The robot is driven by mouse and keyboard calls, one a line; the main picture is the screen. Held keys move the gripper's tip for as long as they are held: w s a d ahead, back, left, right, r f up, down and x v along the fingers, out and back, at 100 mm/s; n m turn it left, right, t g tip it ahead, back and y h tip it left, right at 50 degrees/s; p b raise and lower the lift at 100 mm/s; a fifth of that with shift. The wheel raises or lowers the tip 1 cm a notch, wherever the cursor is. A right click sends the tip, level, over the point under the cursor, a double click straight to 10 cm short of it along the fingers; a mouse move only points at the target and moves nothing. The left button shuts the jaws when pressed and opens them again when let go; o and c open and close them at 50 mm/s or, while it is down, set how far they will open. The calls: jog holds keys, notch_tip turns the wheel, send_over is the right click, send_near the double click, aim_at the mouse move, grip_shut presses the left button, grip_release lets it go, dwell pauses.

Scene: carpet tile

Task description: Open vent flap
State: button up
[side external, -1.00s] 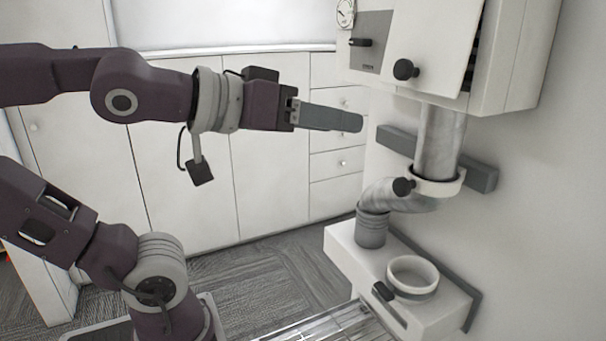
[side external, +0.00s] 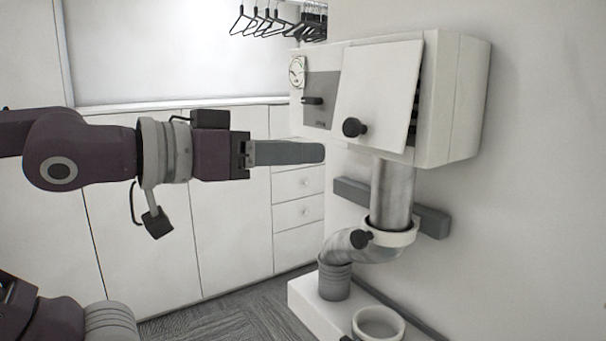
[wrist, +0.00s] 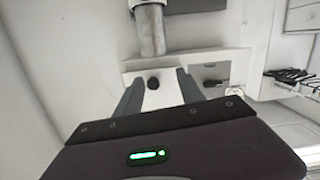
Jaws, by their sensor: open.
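The vent flap (side external: 385,85) is a white panel with a black round knob (side external: 354,128) low on it, on the front of a white wall box (side external: 462,100). It sits tilted, with a dark slatted gap along its right edge. My gripper (side external: 322,153) points right, its tip left of and slightly below the knob in the side view. In the wrist view my gripper (wrist: 158,76) is open and empty, with the knob (wrist: 153,84) and part of the flap (wrist: 164,96) seen between the fingers. I see no contact with the knob.
A dark lever (side external: 312,100) and a round gauge (side external: 297,72) are on the box's left side. Below it, a metal duct (side external: 393,193) runs through a white collar to a bent pipe (side external: 340,250). White cabinets (side external: 225,230) stand behind. A grey rail (side external: 432,221) crosses the wall.

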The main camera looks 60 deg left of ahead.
aim_at(348, 127)
jog(key=shift+m+t, duration=0.7)
jog(key=w+r, duration=0.1)
jog(key=w, duration=0.1)
jog(key=w+d, duration=0.1)
jog(key=w, duration=0.1)
jog(key=w+r, duration=0.1)
jog(key=w, duration=0.2)
jog(key=shift+w+d+r, duration=0.1)
jog(key=shift+d+r, duration=0.25)
grip_shut()
